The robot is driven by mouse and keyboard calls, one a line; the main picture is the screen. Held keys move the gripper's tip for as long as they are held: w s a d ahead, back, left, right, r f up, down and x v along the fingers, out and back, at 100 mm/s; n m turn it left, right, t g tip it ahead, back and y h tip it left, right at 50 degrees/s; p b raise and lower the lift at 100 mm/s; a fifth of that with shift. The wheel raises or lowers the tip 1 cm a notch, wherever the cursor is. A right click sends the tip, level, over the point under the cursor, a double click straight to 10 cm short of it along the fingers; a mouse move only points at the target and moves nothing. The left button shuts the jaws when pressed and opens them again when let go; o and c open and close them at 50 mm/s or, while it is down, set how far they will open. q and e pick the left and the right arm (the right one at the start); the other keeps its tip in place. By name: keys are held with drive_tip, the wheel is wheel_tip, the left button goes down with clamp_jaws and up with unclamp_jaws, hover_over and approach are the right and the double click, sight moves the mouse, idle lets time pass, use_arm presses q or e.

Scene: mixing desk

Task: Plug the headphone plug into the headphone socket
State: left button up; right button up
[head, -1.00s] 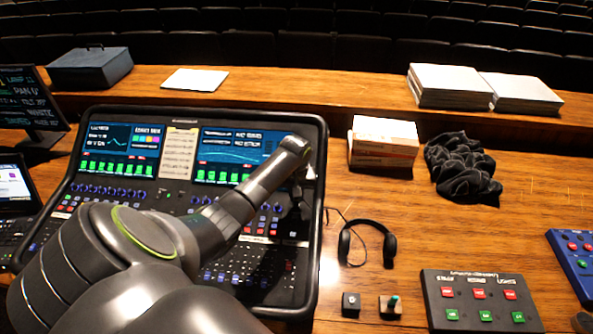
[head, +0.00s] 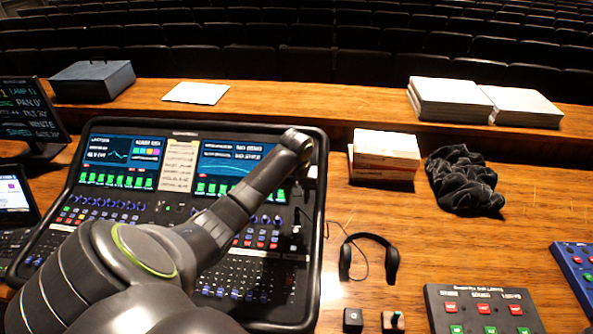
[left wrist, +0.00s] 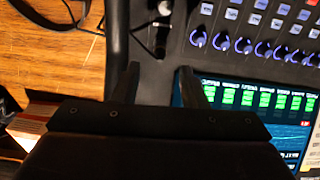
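The headphones (head: 391,262) lie on the wooden desk just right of the mixing console (head: 322,200), and a thin black cable runs from them. My left gripper (left wrist: 157,76) is over the console's right edge strip, its two dark fingers apart with nothing between the tips. Just beyond the fingertips in the left wrist view is a small dark cylindrical piece (left wrist: 159,40) on the strip. It may be the headphone plug or a control; I cannot tell. In the head view my left arm hides part of the console, and the fingers do not show clearly. I cannot make out the headphone socket.
Right of the console are a box (head: 385,150), a crumpled black cloth (head: 463,180) and a button panel (head: 485,308). Two small switch blocks, one black (head: 353,320), one with a knob (head: 394,322), sit at the front.

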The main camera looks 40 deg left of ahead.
use_arm(q)
wheel_tip(320, 180, up, 12)
drive_tip(key=s+p, duration=0.1)
drive_tip(key=shift+d+f+p, duration=0.15)
drive_tip(key=shift+d+p, duration=0.2)
drive_tip(key=shift+p, duration=0.05)
idle(0.3)
drive_tip(key=shift+f, duration=0.15)
